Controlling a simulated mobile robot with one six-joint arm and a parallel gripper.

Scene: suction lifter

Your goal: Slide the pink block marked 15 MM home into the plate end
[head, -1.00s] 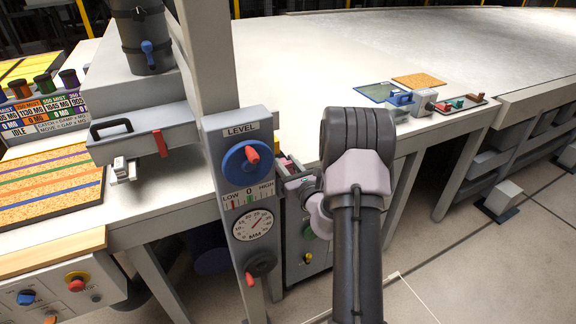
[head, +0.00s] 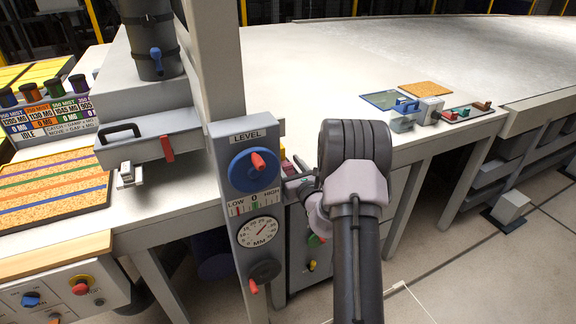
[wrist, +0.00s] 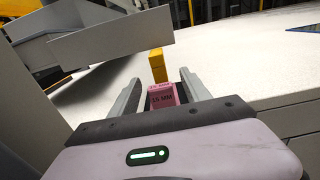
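The pink block (wrist: 163,97) marked 15 MM shows in the wrist view between the two fingers of my gripper (wrist: 160,86). Light gaps show on both sides of it, so the fingers look open around or just short of it; depth is hard to judge. In the head view only a small pink patch (head: 287,168) shows between the LEVEL post and my wrist. My gripper (head: 292,174) is mostly hidden there by my arm. A yellow upright piece (wrist: 158,66) stands beyond the block. I cannot make out the plate end clearly.
The LEVEL post (head: 226,90) with its blue dial (head: 252,170) and MM gauge (head: 259,231) stands close left of my arm. A grey panel (wrist: 112,42) hangs at upper left in the wrist view. The white table (head: 330,60) has wide free room behind.

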